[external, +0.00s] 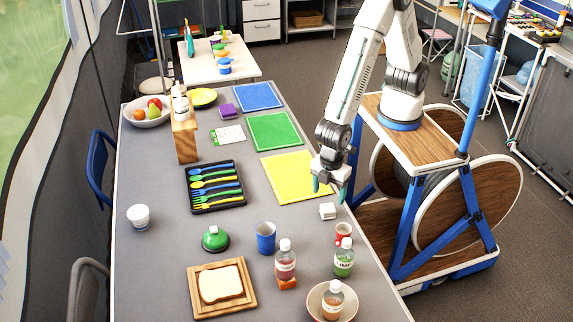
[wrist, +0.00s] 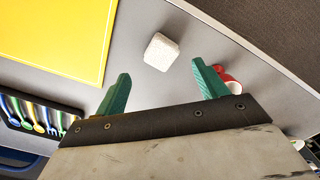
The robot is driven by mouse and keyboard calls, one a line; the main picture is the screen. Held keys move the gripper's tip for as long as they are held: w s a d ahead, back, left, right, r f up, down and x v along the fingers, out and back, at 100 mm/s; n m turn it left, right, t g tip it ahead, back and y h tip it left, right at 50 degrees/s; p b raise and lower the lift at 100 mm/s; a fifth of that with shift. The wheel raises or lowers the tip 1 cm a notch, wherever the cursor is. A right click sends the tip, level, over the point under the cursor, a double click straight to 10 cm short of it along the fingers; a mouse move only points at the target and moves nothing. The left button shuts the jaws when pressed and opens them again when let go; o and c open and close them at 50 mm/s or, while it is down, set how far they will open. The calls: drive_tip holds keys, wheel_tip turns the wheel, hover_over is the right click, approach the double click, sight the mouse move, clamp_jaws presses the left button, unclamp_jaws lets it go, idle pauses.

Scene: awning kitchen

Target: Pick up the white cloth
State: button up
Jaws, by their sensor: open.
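The white cloth (external: 327,211) is a small folded block lying on the grey table near its right edge, just in front of the yellow mat. In the wrist view the cloth (wrist: 161,52) lies ahead of the fingertips, roughly between them and a little beyond. My gripper (external: 329,185) is above the table over the yellow mat's near right corner, close to the cloth and apart from it. In the wrist view its two green fingers (wrist: 160,85) are spread wide with nothing between them.
A yellow mat (external: 290,178) lies beside the cloth. A black cutlery tray (external: 214,186) is to the left. The table's right edge is close to the cloth.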

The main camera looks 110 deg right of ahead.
sight(328, 207)
wheel_tip(328, 207, down, 7)
drive_tip(key=shift+s+f, duration=0.1)
drive_tip(key=shift+s, duration=0.05)
drive_tip(key=c, duration=1.1)
